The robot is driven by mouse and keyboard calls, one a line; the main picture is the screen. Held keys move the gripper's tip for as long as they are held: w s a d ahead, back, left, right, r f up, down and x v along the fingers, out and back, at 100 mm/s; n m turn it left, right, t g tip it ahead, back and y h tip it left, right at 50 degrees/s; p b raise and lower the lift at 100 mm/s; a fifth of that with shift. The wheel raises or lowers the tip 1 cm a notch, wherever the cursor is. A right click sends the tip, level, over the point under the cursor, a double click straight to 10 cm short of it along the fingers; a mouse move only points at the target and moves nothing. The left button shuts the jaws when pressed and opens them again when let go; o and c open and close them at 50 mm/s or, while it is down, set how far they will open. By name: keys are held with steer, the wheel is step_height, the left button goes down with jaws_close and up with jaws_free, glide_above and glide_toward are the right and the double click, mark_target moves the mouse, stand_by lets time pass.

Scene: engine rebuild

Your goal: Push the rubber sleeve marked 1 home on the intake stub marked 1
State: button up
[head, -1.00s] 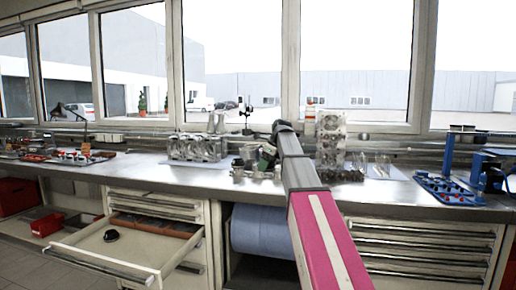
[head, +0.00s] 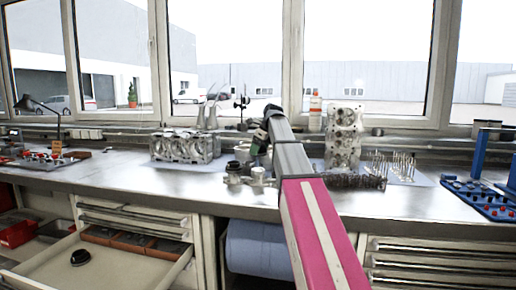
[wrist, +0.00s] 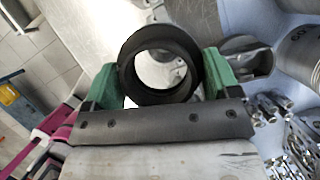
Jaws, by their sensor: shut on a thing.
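My gripper (wrist: 160,72) is shut on a black rubber sleeve (wrist: 128,80), with one green finger on each side of the ring. The sleeve's open bore shows bright metal behind it. No number is readable on it. In the head view my gripper (head: 262,142) is small and partly hidden by my arm, above the bench. A grey metal casting with round stubs (head: 258,177) lies on the bench just below it. In the wrist view a grey metal part with a round opening (wrist: 245,50) lies beyond the right finger. I cannot tell which stub is marked 1.
An engine block (head: 182,147) stands left on the bench (head: 120,172). A cylinder head (head: 343,130), a dark shaft (head: 352,182) and several valves (head: 392,165) are right. A blue rack (head: 485,200) is farther right. An open drawer (head: 45,275) juts out with a black ring (head: 80,257) in it.

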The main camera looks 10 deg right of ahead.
steer(key=shift+f, duration=2.4)
steer(key=shift+f, duration=2)
stand_by(1.5)
steer(key=o, duration=0.8)
steer(key=shift+r, duration=0.1)
steer(key=shift+r, duration=3.7)
